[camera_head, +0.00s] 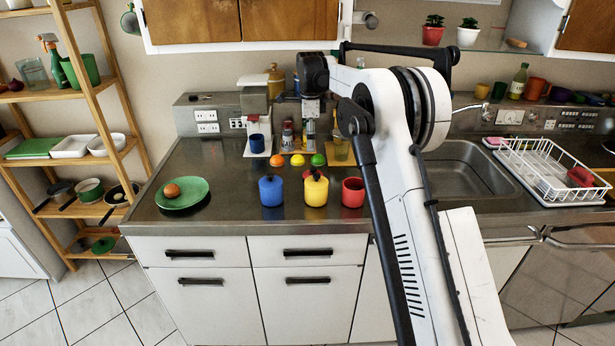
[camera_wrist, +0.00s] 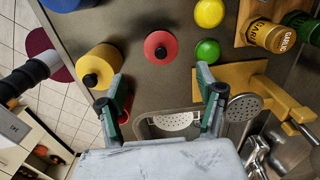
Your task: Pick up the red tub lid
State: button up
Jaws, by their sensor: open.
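The red tub lid (camera_wrist: 160,46), a round red disc with a black knob, lies flat on the dark counter in the wrist view, beyond my fingertips and roughly centred between them. The red tub (camera_head: 353,192) stands at the right of the tub row and is mostly hidden by my gripper in the wrist view.
The yellow tub (camera_head: 316,189), with a black knob, stands close beside the lid. The blue tub (camera_head: 271,191) is left of it. Orange (camera_head: 276,160), yellow (camera_head: 297,159) and green (camera_head: 318,159) balls line the back. A green plate (camera_head: 181,198) sits left; the sink (camera_head: 455,172) is right.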

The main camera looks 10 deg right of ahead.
aim_at(312, 168)
notch_tip(312, 168, down, 8)
jog(key=shift+f, duration=0.1)
jog(key=shift+d+f+p, duration=0.15)
jog(key=shift+f+p, duration=0.2)
jog(key=shift+f, duration=0.95)
jog(key=shift+d+f+p, duration=0.1)
jog(key=shift+f+p, duration=0.2)
jog(key=shift+f, duration=1)
jog(key=c, duration=0.9)
